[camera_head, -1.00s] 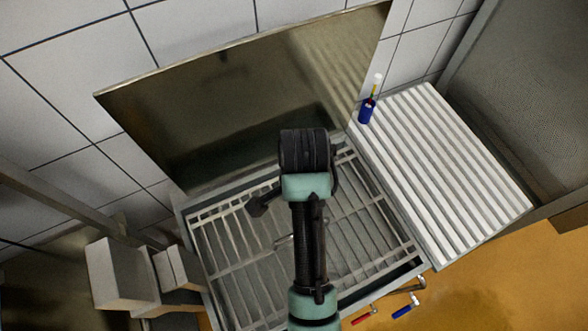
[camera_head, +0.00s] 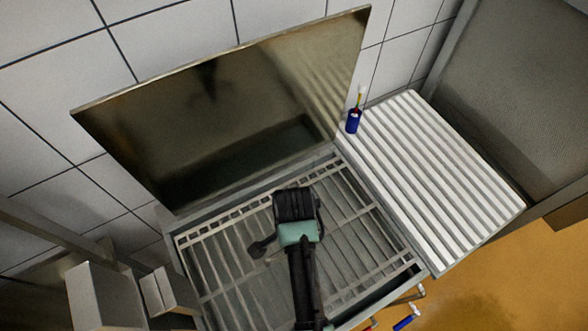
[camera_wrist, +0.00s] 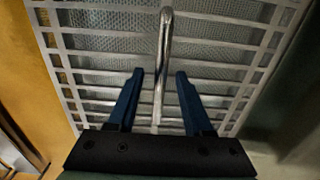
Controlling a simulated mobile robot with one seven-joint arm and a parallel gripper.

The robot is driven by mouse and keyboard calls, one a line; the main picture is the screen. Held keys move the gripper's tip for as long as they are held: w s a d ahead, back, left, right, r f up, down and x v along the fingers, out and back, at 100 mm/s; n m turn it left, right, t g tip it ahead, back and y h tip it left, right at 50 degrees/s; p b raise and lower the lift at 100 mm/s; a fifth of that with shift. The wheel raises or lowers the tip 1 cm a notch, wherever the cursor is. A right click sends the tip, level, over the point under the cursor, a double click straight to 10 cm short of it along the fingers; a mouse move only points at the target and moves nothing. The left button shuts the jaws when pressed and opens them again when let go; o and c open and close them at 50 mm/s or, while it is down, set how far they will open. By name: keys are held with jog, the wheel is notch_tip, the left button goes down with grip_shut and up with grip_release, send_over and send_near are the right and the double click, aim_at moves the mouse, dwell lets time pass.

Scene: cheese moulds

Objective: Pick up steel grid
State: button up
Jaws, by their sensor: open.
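The steel grid (camera_head: 372,277) is a pale frame of parallel bars lying flat in the steel sink. In the wrist view the grid (camera_wrist: 100,33) fills most of the picture, with a mesh-like surface below its bars. A shiny raised handle bar (camera_wrist: 164,45) on the grid runs between my two dark blue fingers. My gripper (camera_wrist: 160,72) is open over the handle, with a gap on both sides of it.
A ribbed white drainboard (camera_head: 440,175) adjoins the sink on the right. A tall steel splash panel (camera_head: 230,110) rises behind. Pale blocks (camera_head: 105,295) stand at lower left. Orange floor lies at lower right.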

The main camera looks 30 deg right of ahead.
jog(key=shift+f, duration=0.3)
grip_shut()
dwell(1.1)
jog(key=shift+w+r, duration=0.15)
